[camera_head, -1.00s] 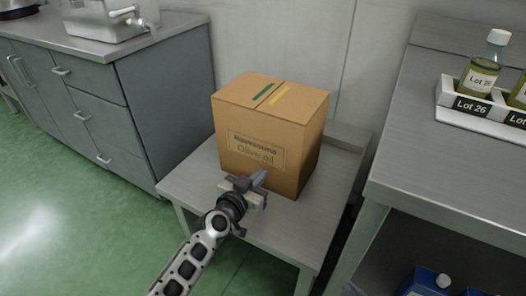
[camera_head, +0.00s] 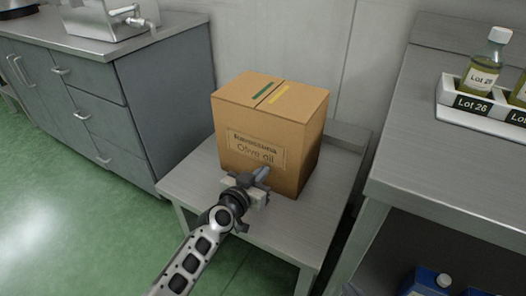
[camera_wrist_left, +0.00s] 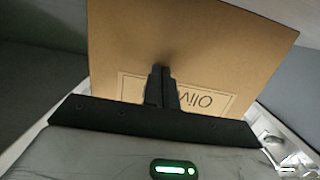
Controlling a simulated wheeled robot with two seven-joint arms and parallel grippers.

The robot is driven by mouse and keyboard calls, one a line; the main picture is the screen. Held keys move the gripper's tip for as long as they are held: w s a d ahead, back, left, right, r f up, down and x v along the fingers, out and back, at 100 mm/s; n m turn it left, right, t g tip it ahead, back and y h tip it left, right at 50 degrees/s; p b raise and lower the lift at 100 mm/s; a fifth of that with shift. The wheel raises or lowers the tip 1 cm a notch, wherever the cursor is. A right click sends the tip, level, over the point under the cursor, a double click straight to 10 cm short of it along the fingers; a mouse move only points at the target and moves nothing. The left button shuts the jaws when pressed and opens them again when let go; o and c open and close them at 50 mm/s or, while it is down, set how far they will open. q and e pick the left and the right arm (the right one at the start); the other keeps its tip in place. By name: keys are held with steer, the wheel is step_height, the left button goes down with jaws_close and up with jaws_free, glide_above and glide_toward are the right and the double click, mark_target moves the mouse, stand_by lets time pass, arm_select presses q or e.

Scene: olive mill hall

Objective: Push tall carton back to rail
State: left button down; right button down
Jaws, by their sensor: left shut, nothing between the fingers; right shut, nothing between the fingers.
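The tall carton (camera_head: 262,135), brown cardboard with an "Olive oil" label and green and yellow strips on top, stands upright on the small grey table (camera_head: 200,182). A low rail (camera_head: 350,136) runs along the table's back edge, partly hidden behind the carton; the gap between them is hidden. My left gripper (camera_head: 262,175) is shut and empty, low in front of the carton's labelled face. In the left wrist view the closed fingers (camera_wrist_left: 161,75) point at the carton's face (camera_wrist_left: 200,40) beside the label, touching or nearly touching it. My right gripper is not in view.
A drawer cabinet (camera_head: 140,100) with a metal sink-like container (camera_head: 100,18) stands at left. A higher steel table (camera_head: 430,165) at right holds a white rack (camera_head: 480,120) of oil bottles. Bare tabletop lies in front of the carton.

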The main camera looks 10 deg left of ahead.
mark_target(269, 163)
arm_select(q)
steer(key=shift+r+b+x, duration=0.15)
steer(key=shift+b+x, duration=0.3)
steer(key=shift+x, duration=0.65)
steer(key=shift+r+b+x, duration=0.2)
steer(key=shift+b+x, duration=0.2)
steer(key=shift+x, duration=0.65)
steer(key=shift+r+b+x, duration=0.15)
steer(key=shift+b+x, duration=0.25)
steer(key=shift+x, duration=0.35)
steer(key=shift+r+b+x, duration=0.2)
steer(key=shift+b+x, duration=0.2)
steer(key=shift+x, duration=0.4)
steer(key=shift+s+a+p, duration=0.2)
steer(key=shift+s+p, duration=0.25)
steer(key=shift+s, duration=0.05)
steer(key=v, duration=0.1)
steer(key=p+v, duration=0.1)
steer(key=v, duration=0.1)
steer(key=p+v, duration=0.1)
steer(key=v, duration=0.1)
steer(key=shift+f, duration=0.4)
steer(key=shift+s+a+f, duration=0.1)
steer(key=shift+s+a, duration=0.05)
steer(key=shift+s, duration=0.35)
